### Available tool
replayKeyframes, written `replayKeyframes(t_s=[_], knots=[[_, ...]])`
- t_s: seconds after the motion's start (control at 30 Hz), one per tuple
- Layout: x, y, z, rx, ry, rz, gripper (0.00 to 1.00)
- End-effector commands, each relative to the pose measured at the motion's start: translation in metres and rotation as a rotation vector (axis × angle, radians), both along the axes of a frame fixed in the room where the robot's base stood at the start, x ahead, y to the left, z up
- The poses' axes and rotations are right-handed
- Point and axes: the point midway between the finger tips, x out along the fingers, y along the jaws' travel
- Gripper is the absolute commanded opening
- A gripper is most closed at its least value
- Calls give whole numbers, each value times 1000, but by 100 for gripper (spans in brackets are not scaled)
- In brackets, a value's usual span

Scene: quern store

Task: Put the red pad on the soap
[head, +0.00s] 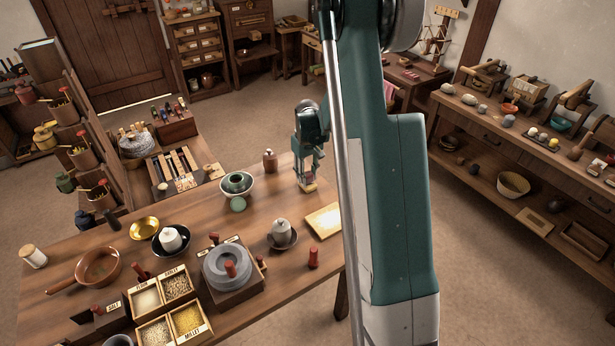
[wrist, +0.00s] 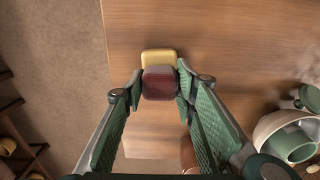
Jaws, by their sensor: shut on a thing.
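The dark red pad (wrist: 158,86) is between my gripper's fingertips (wrist: 158,84) in the wrist view, with a finger against each side. The pale yellow soap (wrist: 158,56) lies on the wooden table, partly covered by the pad in that view. I cannot tell whether pad and soap touch. In the head view my gripper (head: 307,172) points down at the table's far right corner, with the soap (head: 308,187) just under it. The pad is hard to make out there.
A brown bottle (head: 270,161) and a white bowl with a green cup (head: 237,185) stand left of my gripper. A pale board (head: 324,220) lies nearer on the table. The table's edge (wrist: 108,60) is close by the soap.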

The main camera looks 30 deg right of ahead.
Motion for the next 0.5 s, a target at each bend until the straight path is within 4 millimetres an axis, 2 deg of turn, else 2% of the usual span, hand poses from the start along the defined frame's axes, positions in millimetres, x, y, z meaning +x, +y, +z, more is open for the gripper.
replayKeyframes(t_s=[0.03,0.07,0.13,0.5], knots=[[0,0,-2,0,0,0,17],[0,0,-1,0,0,0,33],[0,0,-1,0,0,0,42],[0,0,0,0,0,0,43]])
